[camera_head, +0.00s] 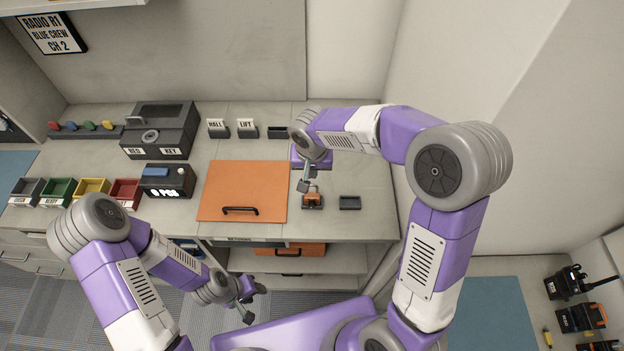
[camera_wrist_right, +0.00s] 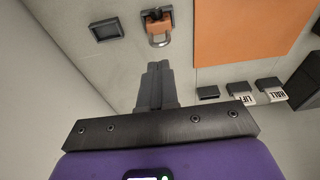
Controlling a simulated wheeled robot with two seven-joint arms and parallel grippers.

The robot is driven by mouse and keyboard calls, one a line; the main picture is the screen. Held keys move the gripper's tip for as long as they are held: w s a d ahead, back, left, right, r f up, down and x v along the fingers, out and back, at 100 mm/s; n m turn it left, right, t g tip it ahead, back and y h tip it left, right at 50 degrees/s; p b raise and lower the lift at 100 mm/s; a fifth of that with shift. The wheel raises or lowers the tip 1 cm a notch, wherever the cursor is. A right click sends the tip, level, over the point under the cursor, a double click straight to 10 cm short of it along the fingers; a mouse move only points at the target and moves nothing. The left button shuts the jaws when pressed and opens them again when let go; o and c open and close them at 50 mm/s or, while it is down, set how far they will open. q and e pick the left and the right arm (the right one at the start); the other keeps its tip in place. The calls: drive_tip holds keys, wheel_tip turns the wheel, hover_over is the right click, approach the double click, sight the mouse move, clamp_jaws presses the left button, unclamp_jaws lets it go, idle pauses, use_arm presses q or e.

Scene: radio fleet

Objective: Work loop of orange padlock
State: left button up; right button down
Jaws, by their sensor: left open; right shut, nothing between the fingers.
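The orange padlock (camera_head: 312,202) sits at the front of the counter, to the right of the large orange panel. In the right wrist view the padlock (camera_wrist_right: 156,27) has its silver loop (camera_wrist_right: 161,42) facing my fingers, with a dark part at its far side. My right gripper (camera_head: 304,187) is just above and behind the padlock. In the wrist view the right fingers (camera_wrist_right: 157,66) are shut, empty, and point at the loop with a small visible gap. My left gripper (camera_head: 248,291) is open, low in front of the counter, away from the padlock.
The orange panel (camera_head: 243,180) with a black handle lies left of the padlock. A small dark tray (camera_head: 350,203) is to its right. Labelled holders (camera_head: 247,129) stand behind; coloured bins (camera_head: 92,190) and dark boxes (camera_head: 160,131) stand left. A wall closes the right side.

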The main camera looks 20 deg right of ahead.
sight(312, 185)
drive_tip(key=f, duration=0.3)
drive_tip(key=w+f, duration=0.1)
drive_tip(key=f, duration=0.2)
drive_tip(key=shift+w+d+f, duration=0.15)
drive_tip(key=shift+d+f, duration=0.05)
drive_tip(key=shift+f, duration=0.2)
wheel_tip(312, 185, down, 2)
drive_tip(key=b, duration=0.3)
drive_tip(key=shift+f, duration=0.2)
drive_tip(key=shift+s, duration=0.2)
